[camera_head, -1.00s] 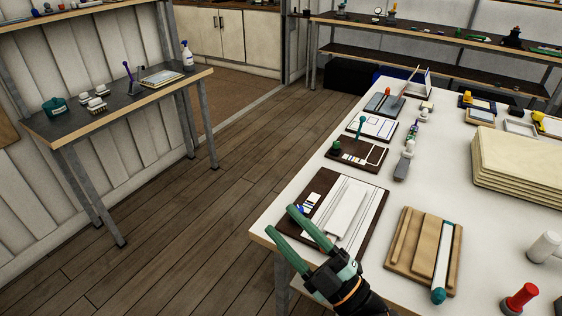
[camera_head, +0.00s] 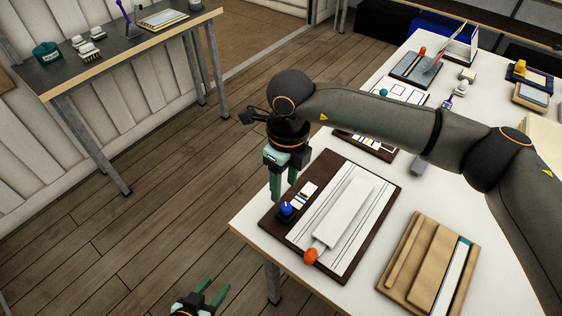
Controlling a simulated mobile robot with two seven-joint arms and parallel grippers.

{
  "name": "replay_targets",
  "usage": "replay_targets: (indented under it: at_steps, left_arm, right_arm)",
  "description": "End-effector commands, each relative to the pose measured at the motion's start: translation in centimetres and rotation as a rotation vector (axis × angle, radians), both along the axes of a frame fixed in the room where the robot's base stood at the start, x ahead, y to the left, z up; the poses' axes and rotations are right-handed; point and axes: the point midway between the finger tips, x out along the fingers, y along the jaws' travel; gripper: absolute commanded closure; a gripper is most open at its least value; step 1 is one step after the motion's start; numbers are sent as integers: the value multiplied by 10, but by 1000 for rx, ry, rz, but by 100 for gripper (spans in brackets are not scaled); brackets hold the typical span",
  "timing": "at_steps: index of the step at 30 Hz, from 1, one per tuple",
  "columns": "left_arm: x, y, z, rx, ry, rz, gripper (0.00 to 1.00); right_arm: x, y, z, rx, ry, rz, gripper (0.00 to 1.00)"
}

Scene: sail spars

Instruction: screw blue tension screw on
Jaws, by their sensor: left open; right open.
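The blue tension screw (camera_head: 286,209) sits near the left corner of a dark brown board (camera_head: 330,163), on a dark base beside a strip of colour swatches. A white sail spar piece (camera_head: 343,212) lies on the board's lined white sheet, with an orange knob (camera_head: 311,255) at its near end. My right gripper (camera_head: 283,192) points down, open, with its fingertips just above the blue screw. Whether they touch it is not clear. My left gripper (camera_head: 205,291) is open and empty, low at the bottom edge, over the floor left of the table.
A wooden block set (camera_head: 410,262) lies right of the board. My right arm crosses the table and hides part of the boards behind. A dark side table (camera_head: 130,47) with brushes stands at the far left. Open wooden floor lies between the tables.

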Motion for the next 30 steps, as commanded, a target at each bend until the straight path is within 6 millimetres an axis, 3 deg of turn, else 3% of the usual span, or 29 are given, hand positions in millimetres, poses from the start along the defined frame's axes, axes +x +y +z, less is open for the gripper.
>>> replay_targets:
  at_steps: [4,8,23,30]
  left_arm:
    - [0,0,-1,0,0,0,50]
    - [0,0,-3,0,1,0,50]
    - [-1,0,-35,0,2,0,50]
    - [-1,0,-32,1,4,0,50]
  right_arm:
    - [7,-8,0,-39,-28,-6,46]
    - [6,-8,-12,-36,-24,-6,46]
    - [5,-7,-88,-34,-23,-4,46]
    - [6,-6,-86,-33,-24,-4,70]
